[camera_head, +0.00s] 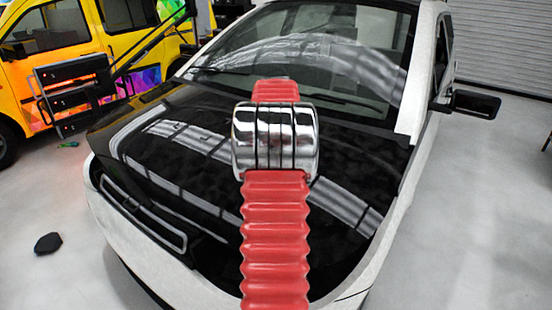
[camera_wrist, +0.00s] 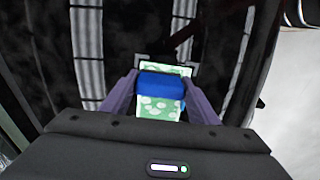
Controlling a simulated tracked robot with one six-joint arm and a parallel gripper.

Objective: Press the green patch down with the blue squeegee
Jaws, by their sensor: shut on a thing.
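In the wrist view my gripper (camera_wrist: 162,82) is shut on the blue squeegee (camera_wrist: 161,86), which lies crosswise between the two purple-grey fingers. The green patch (camera_wrist: 158,110) with pale spots shows on both sides of the squeegee, and its middle is hidden behind it. The patch is over the glossy black hood. I cannot tell whether the squeegee touches the patch. In the head view my red ribbed arm with its chrome joint blocks the centre, and the gripper, squeegee and patch are not visible.
A white car with a black hood (camera_head: 165,165) and a windshield (camera_head: 310,60) fills the middle. A yellow van (camera_head: 50,40) and a black rack (camera_head: 75,85) stand at left. A dark lump (camera_head: 47,243) lies on the floor. The floor at right (camera_head: 480,210) is clear.

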